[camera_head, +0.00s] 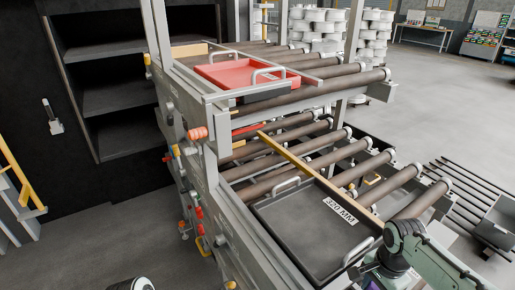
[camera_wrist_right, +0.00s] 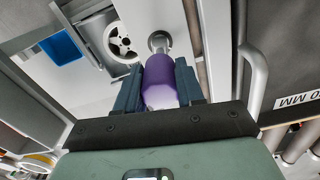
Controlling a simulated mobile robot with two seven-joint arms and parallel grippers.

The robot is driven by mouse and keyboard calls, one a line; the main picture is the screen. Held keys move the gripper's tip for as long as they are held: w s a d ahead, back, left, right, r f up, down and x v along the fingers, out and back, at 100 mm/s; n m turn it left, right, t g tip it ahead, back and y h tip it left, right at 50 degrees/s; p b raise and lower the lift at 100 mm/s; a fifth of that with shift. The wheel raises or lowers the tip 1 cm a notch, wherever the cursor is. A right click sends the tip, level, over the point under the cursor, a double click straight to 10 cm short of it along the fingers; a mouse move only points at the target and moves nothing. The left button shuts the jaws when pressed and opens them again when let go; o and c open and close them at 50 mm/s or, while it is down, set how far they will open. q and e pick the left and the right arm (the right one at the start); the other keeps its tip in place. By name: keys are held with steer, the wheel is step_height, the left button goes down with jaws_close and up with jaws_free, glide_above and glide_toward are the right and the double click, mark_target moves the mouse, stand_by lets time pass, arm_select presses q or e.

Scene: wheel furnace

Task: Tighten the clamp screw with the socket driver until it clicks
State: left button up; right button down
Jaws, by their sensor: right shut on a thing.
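In the right wrist view, my right gripper (camera_wrist_right: 160,88) is shut on the purple handle of a tool, which looks like the socket driver (camera_wrist_right: 162,76). A short silver metal end (camera_wrist_right: 159,42) sticks out beyond the handle, away from the gripper. I cannot tell whether that end touches anything. I cannot pick out the clamp screw in either view. In the head view, my right arm comes in at the lower right, and its gripper is mostly hidden or cut off by the bottom edge. My left gripper is not in view.
A roller rack holds a black tray (camera_head: 268,212) marked 320 MM on its lower level and a red tray (camera_head: 225,72) above. A yellow bar (camera_head: 300,156) crosses the rollers. The right wrist view shows a white spoked wheel (camera_wrist_right: 121,41) and a blue bin (camera_wrist_right: 60,47).

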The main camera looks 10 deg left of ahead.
steer(key=shift+m, duration=0.5)
steer(key=c, duration=0.6)
jaws_free()
